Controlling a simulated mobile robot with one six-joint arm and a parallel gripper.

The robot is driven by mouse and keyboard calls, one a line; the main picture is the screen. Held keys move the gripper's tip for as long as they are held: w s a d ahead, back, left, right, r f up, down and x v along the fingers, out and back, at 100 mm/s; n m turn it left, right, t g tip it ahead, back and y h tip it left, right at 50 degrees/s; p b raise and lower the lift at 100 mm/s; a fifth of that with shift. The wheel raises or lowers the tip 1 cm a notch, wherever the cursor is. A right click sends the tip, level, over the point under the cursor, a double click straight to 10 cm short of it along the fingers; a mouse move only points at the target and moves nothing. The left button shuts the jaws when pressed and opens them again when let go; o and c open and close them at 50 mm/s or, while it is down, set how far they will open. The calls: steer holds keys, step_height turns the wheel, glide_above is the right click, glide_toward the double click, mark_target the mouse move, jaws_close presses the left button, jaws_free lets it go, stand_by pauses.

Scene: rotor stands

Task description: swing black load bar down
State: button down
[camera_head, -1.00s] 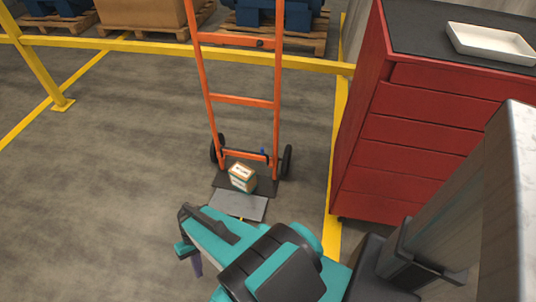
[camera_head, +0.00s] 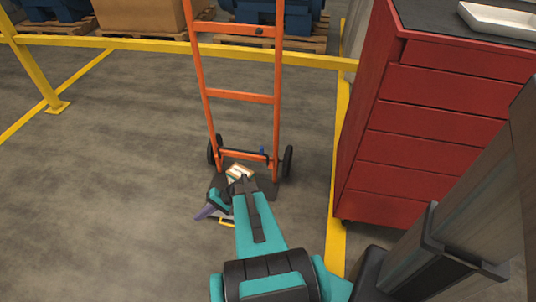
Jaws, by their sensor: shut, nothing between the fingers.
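An orange hand truck (camera_head: 240,98) stands upright with two black wheels. A thin dark bar (camera_head: 240,154), probably the black load bar, runs across low on its frame, with a small blue piece (camera_head: 262,151) near its right end. A small white and brown box (camera_head: 238,170) sits on the dark toe plate (camera_head: 268,189), partly covered by my gripper. My gripper (camera_head: 243,181) is shut and empty, at the box's front side in the picture, below the bar. Whether it touches the box I cannot tell. The grey plate in front is mostly hidden by my arm.
A red drawer cabinet (camera_head: 430,125) with a white tray (camera_head: 497,20) on top stands at the right. A yellow rail (camera_head: 130,43) runs behind the hand truck, with loaded pallets beyond. The floor at the left is clear.

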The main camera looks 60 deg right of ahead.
steer(key=d+m+t+h+b, duration=0.2)
steer(key=d+m+t+b, duration=0.15)
steer(key=d, duration=1.05)
steer(key=s+d+r+m+t+h+b, duration=0.1)
steer(key=s+d+t+h+b, duration=0.1)
steer(key=s+d, duration=0.3)
steer(key=s+d+m+t+h+b, duration=0.2)
steer(key=s+d+h, duration=0.2)
steer(key=d, duration=1)
steer(key=s+d+r+m+t+h+b, duration=0.1)
steer(key=s+d+m+t+h+b, duration=0.1)
steer(key=s+d+h, duration=0.2)
steer(key=s+d, duration=0.3)
steer(key=d, duration=0.3)
steer(key=shift+s+d+r, duration=0.15)
steer(key=shift+s+r, duration=0.15)
steer(key=shift+w+m+t, duration=0.1)
steer(key=shift+m+t, duration=0.15)
steer(key=b+x, duration=0.2)
steer(key=x, duration=0.8)
steer(key=shift+s+b, duration=0.3)
steer(key=shift+b, duration=0.2)
